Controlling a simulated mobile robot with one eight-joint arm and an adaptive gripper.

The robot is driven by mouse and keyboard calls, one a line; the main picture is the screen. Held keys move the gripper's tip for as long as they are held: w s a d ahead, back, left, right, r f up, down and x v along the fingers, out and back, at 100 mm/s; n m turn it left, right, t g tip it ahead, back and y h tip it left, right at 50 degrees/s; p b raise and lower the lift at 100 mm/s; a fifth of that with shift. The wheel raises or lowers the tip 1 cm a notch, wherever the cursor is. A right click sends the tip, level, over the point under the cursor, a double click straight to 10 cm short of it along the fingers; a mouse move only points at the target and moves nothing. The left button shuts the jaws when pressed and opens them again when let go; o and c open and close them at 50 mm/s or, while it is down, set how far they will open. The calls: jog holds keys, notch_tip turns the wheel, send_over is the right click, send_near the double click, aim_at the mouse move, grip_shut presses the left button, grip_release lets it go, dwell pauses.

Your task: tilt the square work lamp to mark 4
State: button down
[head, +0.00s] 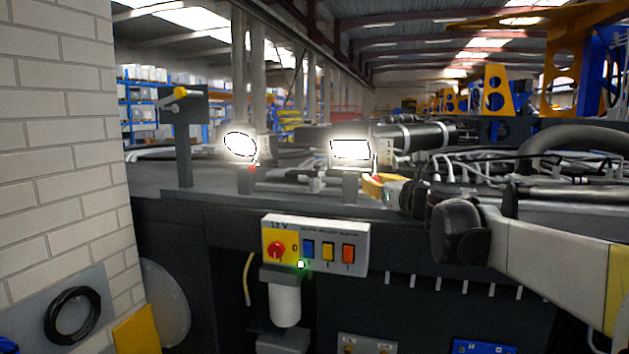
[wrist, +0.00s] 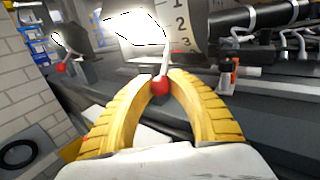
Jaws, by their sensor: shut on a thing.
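The square work lamp (head: 350,149) is lit and stands on the dark chassis deck; its glare fills the upper part of the wrist view (wrist: 135,22). A pale lever runs down from it to a red ball knob (wrist: 160,88). My gripper (wrist: 162,80) has its yellow fingers closed around this knob; in the head view it is below and right of the lamp (head: 374,187). A pale scale plate (wrist: 184,28) beside the lamp shows marks 1, 2 and 3. Mark 4 is not legible, and I cannot tell which mark the lamp points to.
A lit round lamp (head: 240,145) with its own red knob (wrist: 61,67) stands to the left. Hoses and pipes (head: 490,170) crowd the right. A switch panel (head: 315,245) is on the chassis front below. A brick wall (head: 60,150) stands at left.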

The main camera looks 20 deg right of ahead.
jog(key=shift+w+d+f, duration=0.35)
jog(key=shift+f, duration=0.15)
jog(key=c, duration=1.2)
grip_release()
jog(key=shift+d, duration=0.1)
jog(key=s, duration=1.2)
